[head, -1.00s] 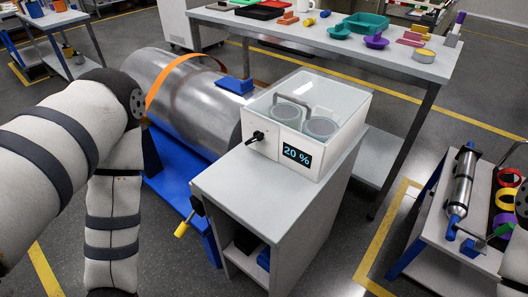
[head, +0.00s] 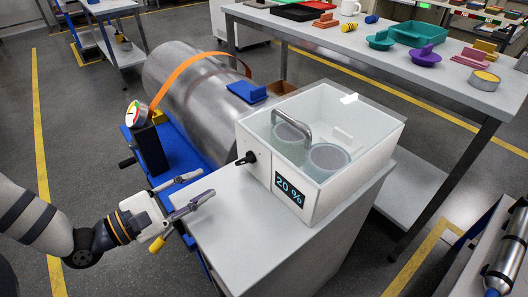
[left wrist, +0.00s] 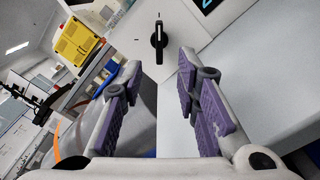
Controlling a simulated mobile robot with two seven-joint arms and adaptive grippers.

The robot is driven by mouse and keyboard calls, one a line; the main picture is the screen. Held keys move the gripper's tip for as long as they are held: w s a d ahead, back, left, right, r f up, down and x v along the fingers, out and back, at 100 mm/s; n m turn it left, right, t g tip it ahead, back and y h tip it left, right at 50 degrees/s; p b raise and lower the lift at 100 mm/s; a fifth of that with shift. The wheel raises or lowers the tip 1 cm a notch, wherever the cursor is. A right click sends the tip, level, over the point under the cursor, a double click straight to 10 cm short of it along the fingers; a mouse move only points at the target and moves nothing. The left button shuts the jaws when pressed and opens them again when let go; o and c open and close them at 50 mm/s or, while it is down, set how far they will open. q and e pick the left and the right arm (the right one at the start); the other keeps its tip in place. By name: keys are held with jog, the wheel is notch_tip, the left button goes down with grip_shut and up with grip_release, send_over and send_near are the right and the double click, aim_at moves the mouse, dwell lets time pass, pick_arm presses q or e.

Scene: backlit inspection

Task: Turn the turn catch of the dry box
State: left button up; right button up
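The dry box (head: 330,150) is a white box with a clear lid, standing on a grey cabinet. Its black turn catch (head: 248,158) sits on the left side face. In the left wrist view the catch (left wrist: 159,38) shows as a black bar, upright in that picture, between tick marks and beyond the fingertips. My left gripper (head: 206,185) is open and empty, to the left of the catch and apart from it. Its purple-padded fingers (left wrist: 190,85) stand on either side of the picture's middle. My right gripper is not in view.
A display (head: 289,190) on the box front reads 20 %. A large metal cylinder (head: 195,100) on a blue stand (head: 178,150) lies behind the left gripper. The cabinet top (head: 240,240) is clear in front of the box. A table with coloured parts (head: 400,70) stands behind.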

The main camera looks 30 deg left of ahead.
aim_at(240, 163)
pick_arm(q)
jog(key=x, duration=0.1)
jog(key=b+x, duration=0.2)
jog(key=x, duration=0.1)
jog(key=shift+f, duration=0.35)
jog(key=b+x, duration=0.1)
jog(key=x, duration=0.2)
jog(key=b+x, duration=0.1)
jog(key=x, duration=0.2)
jog(key=shift+w+d+r, duration=0.1)
jog(key=shift+w+r, duration=0.15)
jog(key=shift+w, duration=0.1)
jog(key=shift+w+d+r, duration=0.15)
jog(key=shift+w, duration=0.25)
grip_shut()
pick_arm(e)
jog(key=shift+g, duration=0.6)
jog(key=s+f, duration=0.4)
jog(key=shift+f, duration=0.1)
